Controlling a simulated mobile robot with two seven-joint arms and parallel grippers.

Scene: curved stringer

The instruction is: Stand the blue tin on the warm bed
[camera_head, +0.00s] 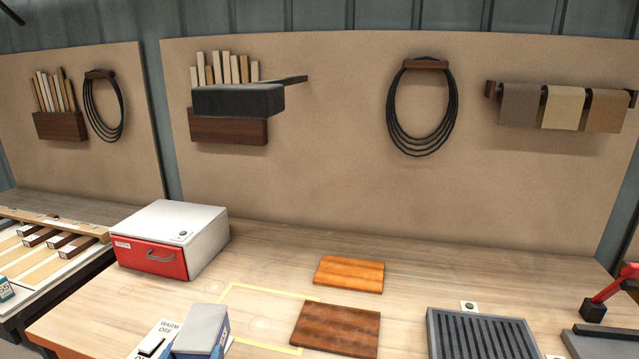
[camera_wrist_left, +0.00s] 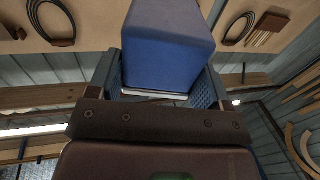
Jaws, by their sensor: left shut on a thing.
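The blue tin (camera_wrist_left: 168,55) fills the upper middle of the left wrist view, between the two fingers of my left gripper (camera_wrist_left: 160,80). The gripper is shut on it. A box with a grey top and blue sides (camera_head: 203,327), at the bottom left of the head view, appears to be this tin; its base is cut off or hidden. A dark ribbed plate (camera_head: 480,340) lies at the right of the bench and may be the warm bed; no label names it. A panel marked "WARM OFF" (camera_head: 167,329) is beside the tin. My right gripper is not in view.
A white cabinet with a red drawer (camera_head: 150,258) stands at the back left. Two wooden boards (camera_head: 348,274) (camera_head: 337,330) lie mid-bench, beside a yellow outline (camera_head: 265,287). A red lever (camera_head: 612,283) stands at the far right. A dark block (camera_head: 238,100) appears before the wall rack.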

